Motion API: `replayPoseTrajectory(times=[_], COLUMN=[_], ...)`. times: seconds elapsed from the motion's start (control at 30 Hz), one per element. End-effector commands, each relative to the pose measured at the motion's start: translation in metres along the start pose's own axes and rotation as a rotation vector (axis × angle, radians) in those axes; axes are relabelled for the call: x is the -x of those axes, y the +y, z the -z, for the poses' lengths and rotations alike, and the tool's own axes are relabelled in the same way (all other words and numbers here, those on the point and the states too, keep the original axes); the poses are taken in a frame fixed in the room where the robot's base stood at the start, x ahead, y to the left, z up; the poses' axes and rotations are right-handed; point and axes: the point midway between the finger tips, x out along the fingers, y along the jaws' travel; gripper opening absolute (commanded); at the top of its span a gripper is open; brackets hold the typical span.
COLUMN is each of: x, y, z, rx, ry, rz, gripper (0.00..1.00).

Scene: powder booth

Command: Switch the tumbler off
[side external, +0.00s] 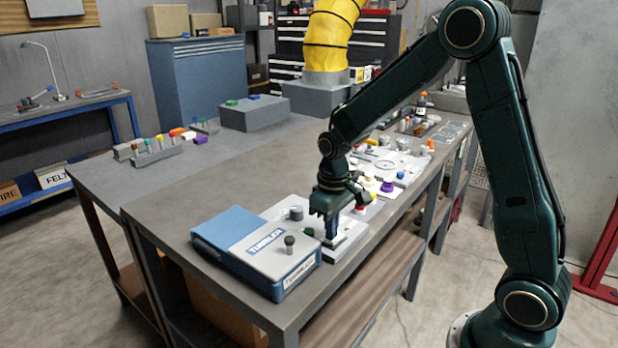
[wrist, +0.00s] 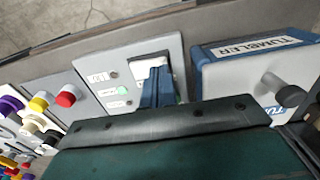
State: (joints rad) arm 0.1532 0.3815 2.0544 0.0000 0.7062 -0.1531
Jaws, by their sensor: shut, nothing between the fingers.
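The tumbler (side external: 227,228) is a blue box at the table's front end, with a grey top part labelled TUMBLER and a dark knob (side external: 289,243). It also shows at the right of the wrist view (wrist: 240,82), knob included. Just right of it lies a light grey control panel (side external: 352,229), seen in the wrist view (wrist: 115,72) with small labels and a green button (wrist: 153,97). My gripper (side external: 331,241) is shut and empty, pointing down over this panel. In the wrist view its blue fingers (wrist: 155,84) hide part of the panel; I cannot tell whether they touch it.
Behind the panel along the table are more plates with coloured knobs (side external: 387,186) and a red knob (wrist: 66,97). A yellow duct (side external: 331,38) stands at the back. The table's left part is mostly clear.

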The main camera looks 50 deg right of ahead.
Motion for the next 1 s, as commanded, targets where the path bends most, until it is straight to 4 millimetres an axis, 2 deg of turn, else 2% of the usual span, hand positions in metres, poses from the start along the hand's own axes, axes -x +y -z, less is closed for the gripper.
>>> replayPoseTrajectory(times=[0.63, 1.0], x=[-0.005, 0.013], y=[0.0, 0.0], z=[0.0, 0.001], rx=[0.0, 0.0], ry=[0.001, 0.002], rz=[0.0, 0.0], gripper=[0.0, 0.0])
